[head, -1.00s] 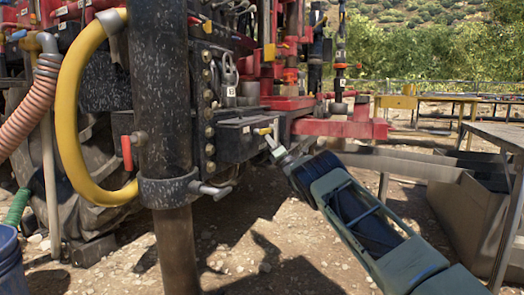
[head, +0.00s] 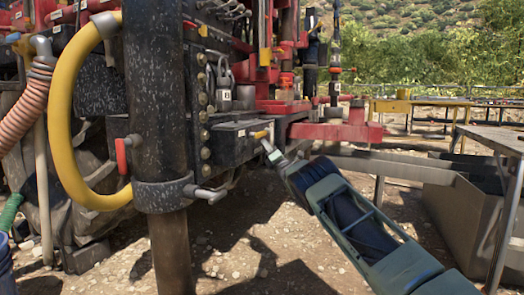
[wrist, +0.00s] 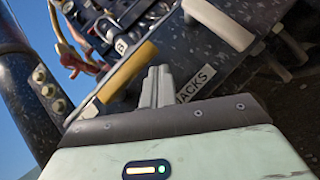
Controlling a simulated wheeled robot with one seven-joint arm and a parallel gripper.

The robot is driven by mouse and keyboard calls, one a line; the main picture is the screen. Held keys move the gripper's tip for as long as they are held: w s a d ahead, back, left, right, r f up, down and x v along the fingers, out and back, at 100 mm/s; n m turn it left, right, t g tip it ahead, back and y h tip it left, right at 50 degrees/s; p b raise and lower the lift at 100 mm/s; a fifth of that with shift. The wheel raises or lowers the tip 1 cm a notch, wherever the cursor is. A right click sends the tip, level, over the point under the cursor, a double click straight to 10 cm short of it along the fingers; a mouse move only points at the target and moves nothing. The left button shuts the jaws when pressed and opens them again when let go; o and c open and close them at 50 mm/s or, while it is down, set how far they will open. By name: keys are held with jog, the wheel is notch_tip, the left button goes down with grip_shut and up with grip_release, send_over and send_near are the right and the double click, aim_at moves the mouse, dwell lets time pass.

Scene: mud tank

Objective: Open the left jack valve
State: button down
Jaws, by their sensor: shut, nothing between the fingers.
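A black block (head: 234,138) on the rig carries a small yellow handle (head: 261,134) at its right end in the head view. In the wrist view, a yellow handle (wrist: 127,72) slants up to the right on a dark plate. A paler handle (wrist: 218,24) is at the upper right, with a "JACKS" label (wrist: 195,83) below it. My gripper (head: 267,147) is shut and empty, just below the yellow handle in the head view. In the wrist view my gripper (wrist: 158,75) points between the two handles, close beside the yellow one. I cannot tell whether it touches.
A thick black post (head: 158,100) with a side clamp stands left of the block. A yellow hose (head: 70,120) loops farther left. A red beam (head: 335,131) lies beyond my gripper. A metal table (head: 495,138) and an open bin (head: 465,205) stand at the right.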

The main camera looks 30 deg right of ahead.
jog(key=s+d+f+p, duration=0.3)
jog(key=s+d+f, duration=0.1)
jog(key=f, duration=0.6)
jog(key=shift+s+d+f, duration=0.15)
jog(key=shift+s+f, duration=0.15)
jog(key=shift+s, duration=0.5)
jog(key=shift+r, duration=0.1)
